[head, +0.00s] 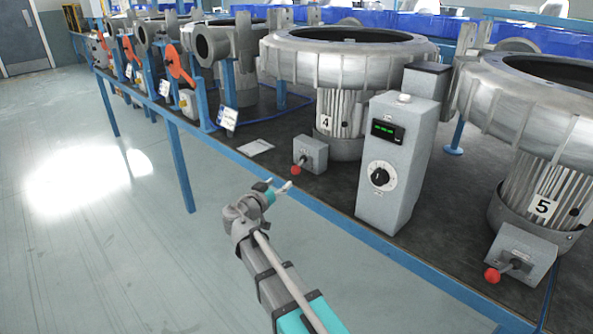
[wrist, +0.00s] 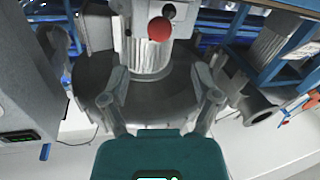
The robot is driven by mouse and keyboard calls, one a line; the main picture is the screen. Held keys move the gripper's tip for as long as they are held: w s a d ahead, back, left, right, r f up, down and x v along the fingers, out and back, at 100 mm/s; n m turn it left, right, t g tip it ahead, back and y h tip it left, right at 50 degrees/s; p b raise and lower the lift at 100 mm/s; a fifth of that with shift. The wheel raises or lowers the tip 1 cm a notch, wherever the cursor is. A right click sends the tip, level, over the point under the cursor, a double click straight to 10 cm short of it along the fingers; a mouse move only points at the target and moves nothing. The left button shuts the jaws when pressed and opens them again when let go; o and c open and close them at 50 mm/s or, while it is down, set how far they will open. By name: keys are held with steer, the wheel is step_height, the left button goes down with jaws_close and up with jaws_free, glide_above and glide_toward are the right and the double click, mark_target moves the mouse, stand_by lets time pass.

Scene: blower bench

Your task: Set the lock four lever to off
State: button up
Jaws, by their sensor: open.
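The lock four lever is a short lever with a red ball knob (head: 296,170) on a small grey box (head: 315,153), in front of the blower marked 4 (head: 341,121). In the head view the lever points down and to the left; its markings are too small to read. In the wrist view the red knob (wrist: 160,29) is at the top centre, beyond my fingertips. My gripper (head: 280,187) is open and empty, just in front of the bench edge, below and left of the knob and apart from it. Its spread fingers also show in the wrist view (wrist: 160,85).
A tall grey control box (head: 399,165) with a green display and a dial stands right of the lever. A similar red-knobbed lever box (head: 523,255) stands by blower 5 (head: 542,207). A white card (head: 255,147) lies left on the dark bench. Open floor lies in front.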

mark_target(293, 172)
steer(key=x, duration=0.9)
steer(key=shift+w+d, duration=0.15)
jaws_close()
